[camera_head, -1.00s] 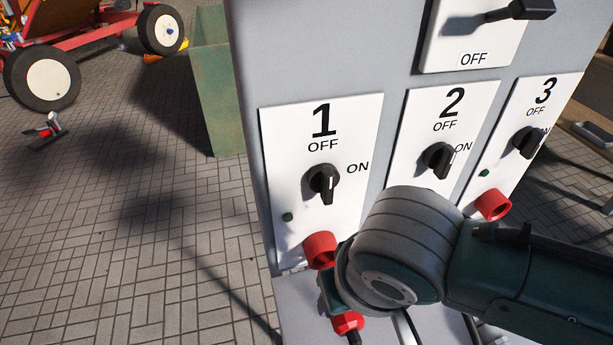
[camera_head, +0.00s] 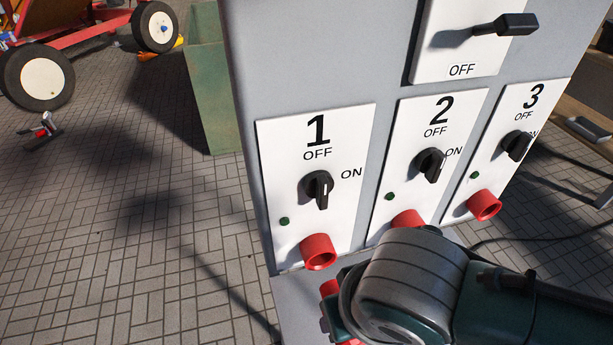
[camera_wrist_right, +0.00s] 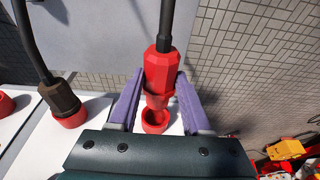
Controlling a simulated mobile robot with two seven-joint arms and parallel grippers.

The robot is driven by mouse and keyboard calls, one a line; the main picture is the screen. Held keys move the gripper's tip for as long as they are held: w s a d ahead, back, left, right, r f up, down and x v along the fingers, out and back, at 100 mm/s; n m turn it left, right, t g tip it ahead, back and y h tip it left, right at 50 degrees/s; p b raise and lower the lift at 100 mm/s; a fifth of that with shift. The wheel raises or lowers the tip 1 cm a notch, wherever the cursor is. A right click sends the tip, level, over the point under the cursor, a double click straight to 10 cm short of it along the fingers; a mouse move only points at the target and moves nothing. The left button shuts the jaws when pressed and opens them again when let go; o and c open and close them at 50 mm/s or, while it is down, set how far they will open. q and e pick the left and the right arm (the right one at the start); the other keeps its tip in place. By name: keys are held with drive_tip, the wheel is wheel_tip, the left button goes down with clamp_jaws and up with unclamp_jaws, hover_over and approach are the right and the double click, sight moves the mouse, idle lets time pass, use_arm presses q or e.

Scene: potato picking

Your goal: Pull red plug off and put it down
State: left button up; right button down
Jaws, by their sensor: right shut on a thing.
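The red plug (camera_wrist_right: 161,72), with a black cable, is between the two purple fingers of my right gripper (camera_wrist_right: 160,78), which is shut on it. In the head view only small red parts of the plug (camera_head: 328,288) show beside my right wrist, which hides the rest. The red socket under number 1 (camera_head: 318,252) shows its open, empty mouth. In the wrist view this socket (camera_wrist_right: 154,124) lies just beyond the plug, which appears apart from it. My left gripper is not in view.
The red sockets under 2 (camera_head: 407,219) and 3 (camera_head: 485,205) are on the same grey cabinet (camera_head: 246,60). A dark plug (camera_wrist_right: 58,98) with a cable sits in the neighbouring socket. Paved floor (camera_head: 130,240) left of the cabinet is mostly free; a green container (camera_head: 213,90) stands behind.

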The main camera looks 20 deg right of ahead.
drive_tip(key=shift+s, duration=0.35)
drive_tip(key=shift+s+r+p, duration=0.15)
drive_tip(key=shift+s+p, duration=0.7)
drive_tip(key=shift+s+d+p, duration=0.1)
drive_tip(key=shift+s+p, duration=0.25)
drive_tip(key=shift+s, duration=0.3)
drive_tip(key=shift+s+p, duration=0.85)
drive_tip(key=shift+s, duration=0.65)
